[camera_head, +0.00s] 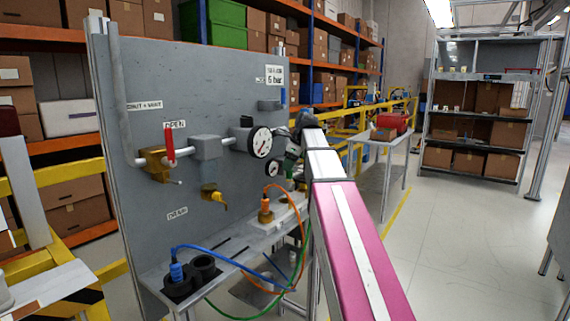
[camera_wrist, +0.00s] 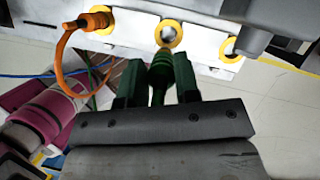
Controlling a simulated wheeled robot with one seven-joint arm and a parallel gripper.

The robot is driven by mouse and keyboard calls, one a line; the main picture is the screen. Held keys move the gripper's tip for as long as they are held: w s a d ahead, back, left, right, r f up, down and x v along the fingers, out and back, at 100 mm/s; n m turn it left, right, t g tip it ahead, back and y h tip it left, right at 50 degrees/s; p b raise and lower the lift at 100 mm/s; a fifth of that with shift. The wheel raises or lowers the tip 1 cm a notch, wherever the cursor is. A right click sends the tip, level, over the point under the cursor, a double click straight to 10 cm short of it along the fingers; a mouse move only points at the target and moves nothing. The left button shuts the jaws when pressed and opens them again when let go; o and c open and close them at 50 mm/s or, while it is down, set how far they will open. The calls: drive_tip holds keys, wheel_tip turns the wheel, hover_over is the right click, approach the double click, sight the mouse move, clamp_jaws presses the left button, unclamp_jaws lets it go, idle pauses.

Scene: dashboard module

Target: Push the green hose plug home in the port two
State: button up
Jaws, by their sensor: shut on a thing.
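My gripper (camera_wrist: 158,64) is shut on the green hose plug (camera_wrist: 158,88), which sits between its two dark fingers in the wrist view. The plug's front end is close below the middle port (camera_wrist: 168,33), a yellow-ringed hole in the white manifold (camera_wrist: 131,28). The port's opening still shows past the plug, so the plug looks outside it; the exact gap cannot be told. In the head view my gripper (camera_head: 294,152) is by the manifold, and the plug is mostly hidden there. No port numbers are readable.
An orange plug (camera_wrist: 97,20) with its hose is in the left port. The right port (camera_wrist: 229,46) is partly covered by a grey part. A blue plug (camera_head: 177,272) stands in a black holder beside an empty holder (camera_head: 204,264). A green hose (camera_head: 250,317) hangs below the ledge.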

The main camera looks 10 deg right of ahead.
drive_tip(key=d+x, duration=0.1)
drive_tip(key=x, duration=0.7)
drive_tip(key=shift+d+f, duration=0.2)
idle(1.2)
drive_tip(key=shift+f, duration=0.8)
idle(2.2)
drive_tip(key=shift+r, duration=0.15)
drive_tip(key=shift+w+r, duration=0.1)
drive_tip(key=shift+r, duration=2.75)
